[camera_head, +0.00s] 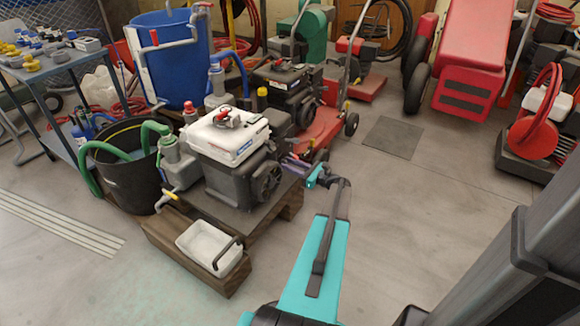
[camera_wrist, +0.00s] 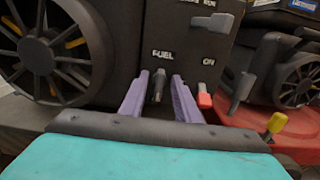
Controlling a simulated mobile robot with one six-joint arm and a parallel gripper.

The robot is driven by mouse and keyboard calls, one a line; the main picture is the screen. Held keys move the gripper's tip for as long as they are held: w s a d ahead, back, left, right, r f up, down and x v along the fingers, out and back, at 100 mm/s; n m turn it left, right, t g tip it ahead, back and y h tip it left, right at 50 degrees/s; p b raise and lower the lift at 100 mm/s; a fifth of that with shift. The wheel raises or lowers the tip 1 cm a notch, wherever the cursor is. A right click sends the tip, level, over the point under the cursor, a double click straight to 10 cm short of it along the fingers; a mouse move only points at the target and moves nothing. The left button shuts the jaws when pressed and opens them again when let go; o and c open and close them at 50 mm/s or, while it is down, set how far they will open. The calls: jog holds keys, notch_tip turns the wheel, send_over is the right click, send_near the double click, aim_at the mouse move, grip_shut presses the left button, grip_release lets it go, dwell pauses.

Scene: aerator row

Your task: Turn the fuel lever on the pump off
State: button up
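The pump (camera_head: 232,170) is a dark engine unit with a white tank on top, standing on a wooden pallet in the head view. In the wrist view its black panel (camera_wrist: 185,55) carries the words FUEL and ON. The fuel lever (camera_wrist: 158,86) is a short dark grey lever just below FUEL, pointing roughly downward. My gripper (camera_wrist: 161,78) has its two purple fingers apart, one on each side of this lever, with small gaps visible. In the head view my gripper (camera_head: 303,167) is at the pump's right side; the lever is hidden there.
A red switch (camera_wrist: 204,98) sits close right of my right finger. A grey lever (camera_wrist: 212,22) is above it. A spoked wheel-like cover (camera_wrist: 45,55) is left. A red machine (camera_head: 322,125) stands behind the pump. Open floor (camera_head: 400,205) lies right.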

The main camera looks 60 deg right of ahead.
grip_shut()
jog(key=shift+a, duration=0.15)
jog(key=shift+n, duration=0.4)
jog(key=n+b, duration=0.1)
jog(key=n, duration=0.2)
jog(key=n+b, duration=0.1)
jog(key=n, duration=0.2)
jog(key=shift+a+f, duration=0.1)
jog(key=shift+f, duration=0.1)
jog(key=n+b, duration=0.2)
jog(key=n, duration=0.1)
jog(key=n+b, duration=0.2)
jog(key=n, duration=0.1)
jog(key=shift+a+f, duration=0.15)
jog(key=shift+f, duration=0.05)
jog(key=n+b, duration=0.4)
jog(key=n, duration=0.1)
